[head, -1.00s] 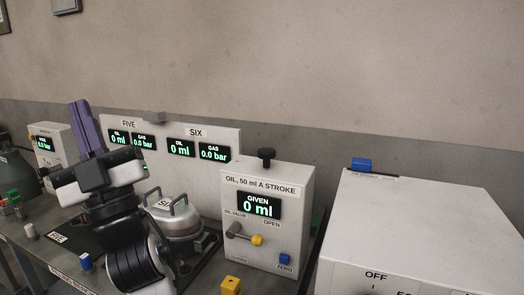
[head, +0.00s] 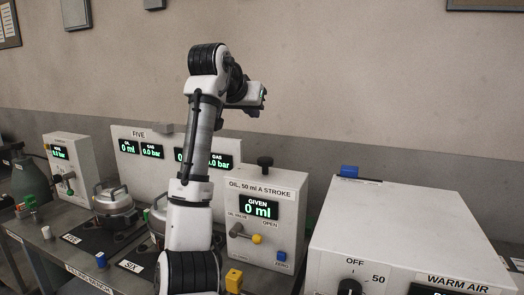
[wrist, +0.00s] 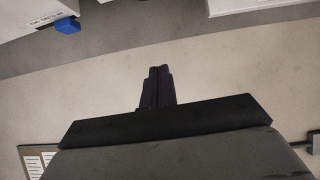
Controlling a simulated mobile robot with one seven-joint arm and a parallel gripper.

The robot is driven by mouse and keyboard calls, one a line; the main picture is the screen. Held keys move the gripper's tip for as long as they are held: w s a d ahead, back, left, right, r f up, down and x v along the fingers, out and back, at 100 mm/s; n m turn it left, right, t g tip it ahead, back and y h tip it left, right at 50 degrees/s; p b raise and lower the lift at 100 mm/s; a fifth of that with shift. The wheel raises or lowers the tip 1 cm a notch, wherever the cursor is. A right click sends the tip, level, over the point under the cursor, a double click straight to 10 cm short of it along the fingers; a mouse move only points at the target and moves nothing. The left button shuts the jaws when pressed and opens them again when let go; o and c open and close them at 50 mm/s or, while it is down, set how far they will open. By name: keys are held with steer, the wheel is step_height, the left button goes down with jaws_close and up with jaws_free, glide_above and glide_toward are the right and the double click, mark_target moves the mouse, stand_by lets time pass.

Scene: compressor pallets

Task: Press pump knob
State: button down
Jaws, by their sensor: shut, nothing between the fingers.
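The pump knob (head: 265,161) is a black round-topped knob on a short stem. It stands on top of the white oil box (head: 282,185), whose display reads GIVEN 0 ml. My gripper (wrist: 158,70) is shut and empty in the wrist view. In the head view my arm is raised, and its end, near the wall, is above the knob and clear of it. The fingertips are hard to make out there. The knob does not show in the wrist view.
A valve lever with a yellow tip (head: 257,239) is on the oil box's front. A warm air box (head: 410,215) stands at right, with a blue block (head: 349,171) behind its rear edge. A silver lidded vessel (head: 114,199) sits at left. The wall is close behind.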

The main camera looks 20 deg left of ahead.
steer(key=shift+s+d+f+g, duration=0.1)
steer(key=shift+s+f+g, duration=0.1)
steer(key=shift+s+g, duration=0.4)
steer(key=shift+s+d+f+g, duration=0.1)
steer(key=shift+s+f+g, duration=0.1)
steer(key=shift+s+g, duration=0.35)
steer(key=shift+w+f, duration=0.1)
steer(key=shift+w, duration=0.05)
steer(key=p, duration=0.3)
glide_above(263, 161)
steer(key=f, duration=0.6)
steer(key=shift+s+a, duration=0.2)
steer(key=shift+a, duration=0.05)
steer(key=f, duration=0.1)
steer(key=f+p, duration=0.1)
steer(key=f, duration=0.1)
steer(key=shift+w+f, duration=0.25)
steer(key=shift+f, duration=0.1)
steer(key=shift+d+f, duration=0.15)
steer(key=shift+f, duration=0.45)
